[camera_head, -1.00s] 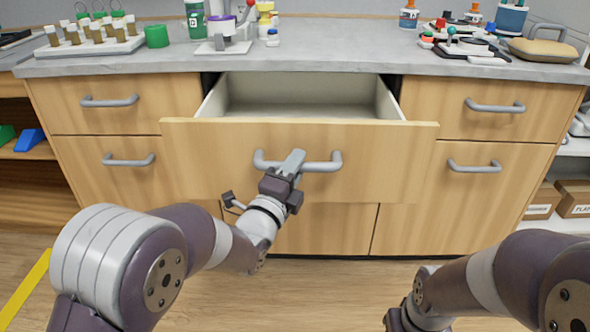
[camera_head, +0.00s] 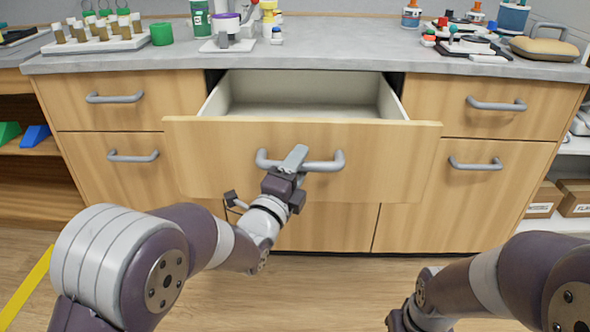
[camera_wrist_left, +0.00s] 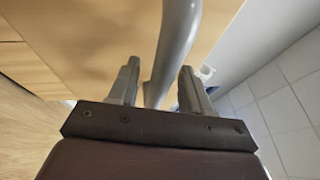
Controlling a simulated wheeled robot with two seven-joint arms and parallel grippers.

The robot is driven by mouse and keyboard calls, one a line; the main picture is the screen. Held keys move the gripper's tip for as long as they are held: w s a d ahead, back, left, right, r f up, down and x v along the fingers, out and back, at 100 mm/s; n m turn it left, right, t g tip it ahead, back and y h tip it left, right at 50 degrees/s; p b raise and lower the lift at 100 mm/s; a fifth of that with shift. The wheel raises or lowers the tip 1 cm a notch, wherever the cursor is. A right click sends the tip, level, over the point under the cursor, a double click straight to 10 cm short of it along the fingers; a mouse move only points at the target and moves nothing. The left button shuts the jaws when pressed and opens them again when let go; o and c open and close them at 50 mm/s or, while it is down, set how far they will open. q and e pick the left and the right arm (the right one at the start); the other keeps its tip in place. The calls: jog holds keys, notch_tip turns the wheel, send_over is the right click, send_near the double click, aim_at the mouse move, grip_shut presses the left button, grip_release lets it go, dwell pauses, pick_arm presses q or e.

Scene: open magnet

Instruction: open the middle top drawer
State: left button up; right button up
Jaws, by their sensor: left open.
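The middle top drawer (camera_head: 380,160) is a wide wooden drawer that stands pulled out, with its pale empty inside (camera_head: 305,95) showing behind the front. Its grey bar handle (camera_head: 325,165) runs across the front. My left gripper (camera_head: 293,160) is at the left part of this handle. In the left wrist view the handle (camera_wrist_left: 175,45) passes between the two fingers of my left gripper (camera_wrist_left: 158,88), and the fingers are apart, with a gap beside the bar. Of my right arm only links show at the lower right of the head view; its fingertips are not visible.
The grey countertop (camera_head: 330,58) holds a vial rack (camera_head: 95,42), a green cup (camera_head: 162,34), bottles and a tan case (camera_head: 545,50). Shut drawers with handles flank the open one on both sides. Boxes (camera_head: 575,197) sit on a shelf at right. The floor in front is clear.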

pick_arm(q)
jog(key=p+v, duration=0.2)
jog(key=v, duration=1)
jog(key=shift+s, duration=0.3)
jog(key=shift+a+f, duration=0.1)
jog(key=s+a+f+n+g+y, duration=0.2)
jog(key=f+n+g+y, duration=0.1)
jog(key=f+n+g, duration=0.3)
jog(key=s+a+f+n+g+y, duration=0.2)
jog(key=a+f+n+g, duration=0.1)
jog(key=f+n, duration=0.45)
jog(key=s+a+f+n+g+y, duration=0.25)
jog(key=s+a+n+g, duration=0.35)
jog(key=s+n+g, duration=0.4)
notch_tip(320, 180, up, 38)
jog(key=t+p, duration=0.2)
jog(key=p, duration=3.6)
jog(key=shift+a+r, duration=0.25)
